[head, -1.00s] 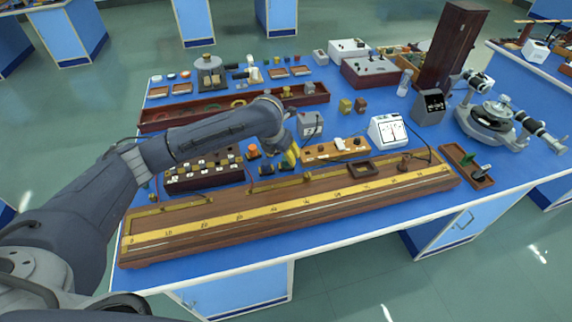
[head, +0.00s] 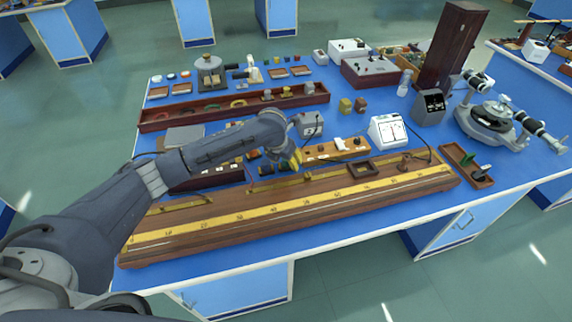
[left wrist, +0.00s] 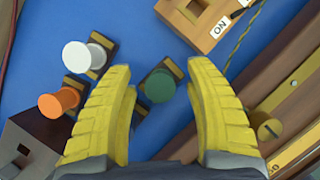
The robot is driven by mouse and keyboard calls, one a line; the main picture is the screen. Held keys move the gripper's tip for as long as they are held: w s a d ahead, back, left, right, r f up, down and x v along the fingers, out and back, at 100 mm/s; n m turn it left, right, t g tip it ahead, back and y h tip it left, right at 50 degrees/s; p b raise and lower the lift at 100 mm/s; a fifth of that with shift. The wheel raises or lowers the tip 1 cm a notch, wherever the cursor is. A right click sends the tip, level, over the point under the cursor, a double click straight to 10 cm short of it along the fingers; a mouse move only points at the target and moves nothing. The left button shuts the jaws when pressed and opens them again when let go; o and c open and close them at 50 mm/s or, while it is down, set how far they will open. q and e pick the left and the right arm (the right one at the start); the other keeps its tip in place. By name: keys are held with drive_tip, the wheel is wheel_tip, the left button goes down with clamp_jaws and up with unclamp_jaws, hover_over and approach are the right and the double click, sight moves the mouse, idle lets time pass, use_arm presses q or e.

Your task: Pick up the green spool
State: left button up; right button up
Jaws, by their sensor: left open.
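The green spool (left wrist: 159,86) lies between the two yellow fingers of my left gripper (left wrist: 159,70) in the left wrist view. The fingers are spread, with blue table showing on both sides of the spool, and they do not grip it. In the head view my left gripper (head: 294,160) points down just behind the long ruler board; I cannot make out the green spool clearly there. My right gripper is not in view.
A white spool (left wrist: 84,56) and an orange spool (left wrist: 59,101) stand left of the green one. The long wooden ruler board (head: 300,205) runs close in front of the gripper.

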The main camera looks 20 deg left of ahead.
use_arm(q)
drive_tip(key=shift+c, duration=0.4)
clamp_jaws()
